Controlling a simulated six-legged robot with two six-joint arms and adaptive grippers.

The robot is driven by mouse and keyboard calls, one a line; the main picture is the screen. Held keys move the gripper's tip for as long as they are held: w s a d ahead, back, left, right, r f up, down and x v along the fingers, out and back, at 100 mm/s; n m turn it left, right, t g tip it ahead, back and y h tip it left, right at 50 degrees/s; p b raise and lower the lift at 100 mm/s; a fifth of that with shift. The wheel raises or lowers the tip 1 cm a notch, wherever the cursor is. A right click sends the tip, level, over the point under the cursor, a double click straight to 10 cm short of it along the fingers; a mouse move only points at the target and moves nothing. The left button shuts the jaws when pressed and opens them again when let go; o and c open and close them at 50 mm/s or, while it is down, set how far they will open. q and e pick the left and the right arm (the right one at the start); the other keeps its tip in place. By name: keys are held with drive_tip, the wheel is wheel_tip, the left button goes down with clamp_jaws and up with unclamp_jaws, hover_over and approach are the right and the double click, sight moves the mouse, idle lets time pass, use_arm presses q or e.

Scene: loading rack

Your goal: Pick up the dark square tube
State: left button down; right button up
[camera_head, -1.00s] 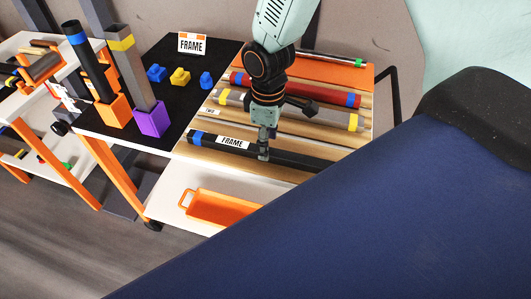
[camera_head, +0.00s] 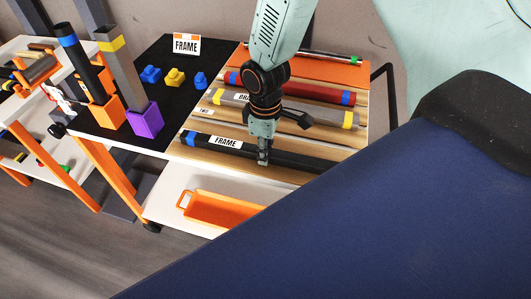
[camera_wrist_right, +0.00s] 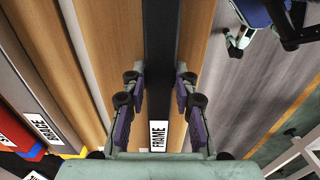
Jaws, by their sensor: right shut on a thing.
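The dark square tube (camera_head: 290,160) lies across the front of the wooden rack top (camera_head: 338,140). It has a blue band near its left end and a white FRAME label. My right gripper (camera_head: 263,160) points down at the tube, right of the label. The tube appears still down on the rack. My left gripper is not in view.
A grey tube with yellow bands (camera_head: 280,108) and a red tube with blue ends (camera_head: 310,92) lie behind. An orange tray (camera_head: 222,210) is on the lower shelf. An upright black tube (camera_head: 80,62) and grey tube (camera_head: 122,75) stand in orange and purple holders at left.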

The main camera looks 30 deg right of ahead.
drive_tip(key=shift+a+r, duration=0.1)
drive_tip(key=shift+a, duration=0.1)
drive_tip(key=shift+c, duration=0.6)
drive_tip(key=shift+w+a, duration=0.1)
drive_tip(key=shift+w, duration=0.1)
drive_tip(key=shift+c, duration=0.8)
drive_tip(key=shift+w, duration=0.15)
clamp_jaws()
drive_tip(key=shift+s+d, duration=0.2)
drive_tip(key=shift+d, duration=0.1)
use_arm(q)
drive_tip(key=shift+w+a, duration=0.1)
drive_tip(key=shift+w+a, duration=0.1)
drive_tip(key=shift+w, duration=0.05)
use_arm(e)
drive_tip(key=shift+w+a, duration=0.15)
drive_tip(key=shift+a, duration=0.05)
